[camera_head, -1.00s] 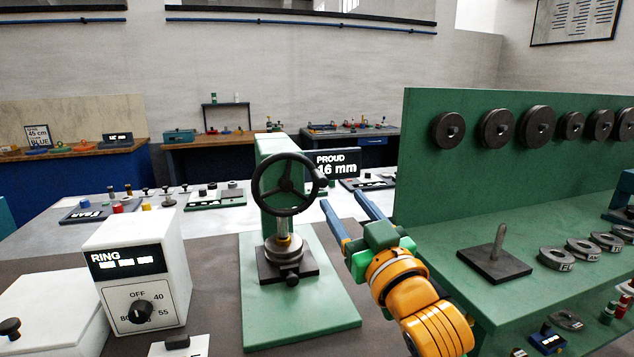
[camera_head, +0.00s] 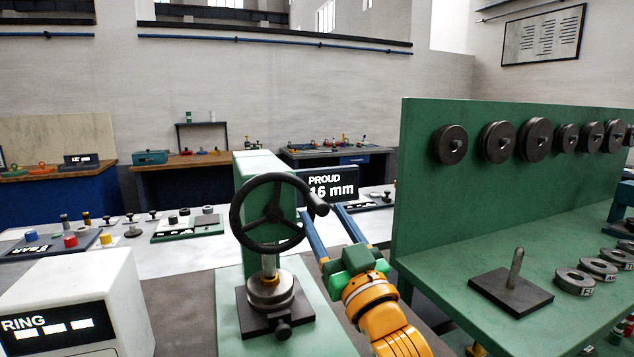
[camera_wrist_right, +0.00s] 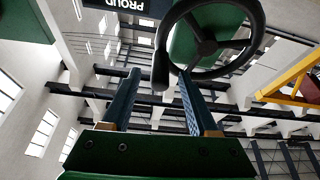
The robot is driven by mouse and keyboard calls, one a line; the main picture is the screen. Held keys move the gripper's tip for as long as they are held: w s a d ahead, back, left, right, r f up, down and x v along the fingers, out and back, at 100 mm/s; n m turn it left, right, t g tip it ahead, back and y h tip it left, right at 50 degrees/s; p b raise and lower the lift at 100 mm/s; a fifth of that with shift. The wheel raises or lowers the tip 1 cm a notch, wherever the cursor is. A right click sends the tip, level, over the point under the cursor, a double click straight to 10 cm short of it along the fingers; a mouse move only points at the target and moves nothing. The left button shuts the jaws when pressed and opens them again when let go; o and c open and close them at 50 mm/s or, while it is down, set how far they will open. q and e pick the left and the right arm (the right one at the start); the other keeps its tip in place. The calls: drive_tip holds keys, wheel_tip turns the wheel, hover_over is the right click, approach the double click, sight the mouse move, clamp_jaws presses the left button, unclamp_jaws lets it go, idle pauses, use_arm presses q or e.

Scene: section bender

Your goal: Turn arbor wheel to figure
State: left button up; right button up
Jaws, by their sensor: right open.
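The black arbor wheel (camera_head: 272,212) stands upright on the front of a green press (camera_head: 252,170). In the right wrist view the handle (camera_wrist_right: 161,70) shows between the fingertips, apart from both; the wheel rim (camera_wrist_right: 252,40) curves off to the right. Below the wheel, a steel ring stack (camera_head: 270,290) sits on a dark block. A dark display (camera_head: 332,187) reads "PROUD 16 mm". My left gripper is out of view.
A white box (camera_head: 75,300) marked RING stands at the lower left. A green rack (camera_head: 420,180) with several dark rollers and a shelf with a peg and marked rings fills the right. Trays of small parts (camera_head: 187,226) lie behind the press.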

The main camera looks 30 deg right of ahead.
sight(318, 205)
drive_tip(key=shift+p+x, duration=0.3)
drive_tip(key=shift+x, duration=1.65)
drive_tip(key=shift+f, duration=0.1)
clamp_jaws()
